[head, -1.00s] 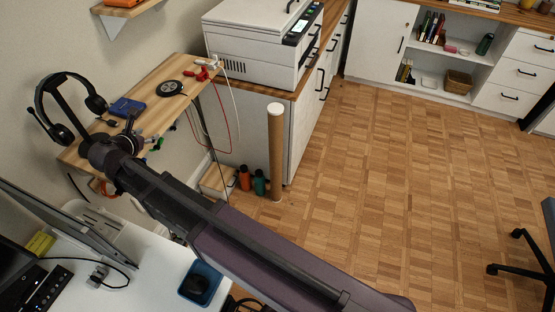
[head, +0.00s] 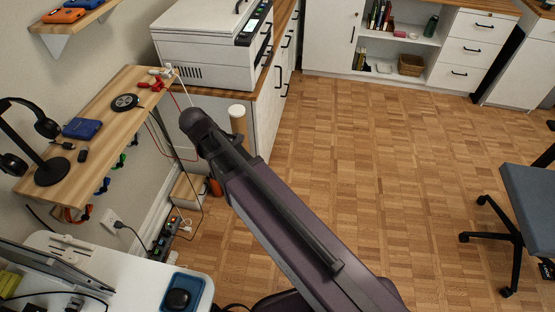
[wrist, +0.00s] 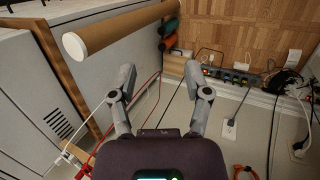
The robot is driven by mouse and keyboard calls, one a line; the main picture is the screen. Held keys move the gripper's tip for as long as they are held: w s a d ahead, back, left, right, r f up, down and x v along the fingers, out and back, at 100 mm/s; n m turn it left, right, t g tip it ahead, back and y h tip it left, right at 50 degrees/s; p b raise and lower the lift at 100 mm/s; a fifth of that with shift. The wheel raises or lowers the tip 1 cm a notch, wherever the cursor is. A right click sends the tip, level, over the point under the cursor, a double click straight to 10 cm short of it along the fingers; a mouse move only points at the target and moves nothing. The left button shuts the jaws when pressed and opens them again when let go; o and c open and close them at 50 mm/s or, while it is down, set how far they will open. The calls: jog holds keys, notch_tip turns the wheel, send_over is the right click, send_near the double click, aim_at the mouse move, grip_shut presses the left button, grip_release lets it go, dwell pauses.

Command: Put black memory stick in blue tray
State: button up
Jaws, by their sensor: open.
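A small black piece (head: 82,155), probably the black memory stick, lies on the wooden wall shelf (head: 118,98) in the head view, by the headphone stand. It is too small to be sure. The blue tray (head: 207,291) sits on the white desk at the bottom of the head view, with a black mouse (head: 178,298) in it. My gripper (wrist: 160,78) is open and empty in the wrist view, fingers wide apart. It points down past the wall and cables towards the floor. In the head view my arm hides its fingers; its end is right of the shelf.
A blue box (head: 82,128), a black disc (head: 124,102) and headphones (head: 30,125) are on the shelf. A printer (head: 205,45) stands on a cabinet beyond. A cardboard tube (wrist: 125,30) stands near my gripper. A power strip (head: 163,240) and cables are low by the wall.

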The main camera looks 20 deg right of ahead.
jog(key=s+d+f+m+g+y, duration=0.1)
jog(key=s+d+m+y, duration=0.1)
jog(key=s+d+m, duration=0.2)
jog(key=s+d+f+m+g+y, duration=0.1)
jog(key=s+d+m+g, duration=0.1)
jog(key=s+d+m, duration=0.3)
jog(key=d+m, duration=0.3)
jog(key=d, duration=0.3)
jog(key=shift+s+d+g+y, duration=0.15)
jog(key=shift+g+y, duration=0.15)
jog(key=shift+y, duration=0.1)
jog(key=shift+o, duration=0.5)
jog(key=shift+c, duration=0.9)
jog(key=shift+s, duration=0.1)
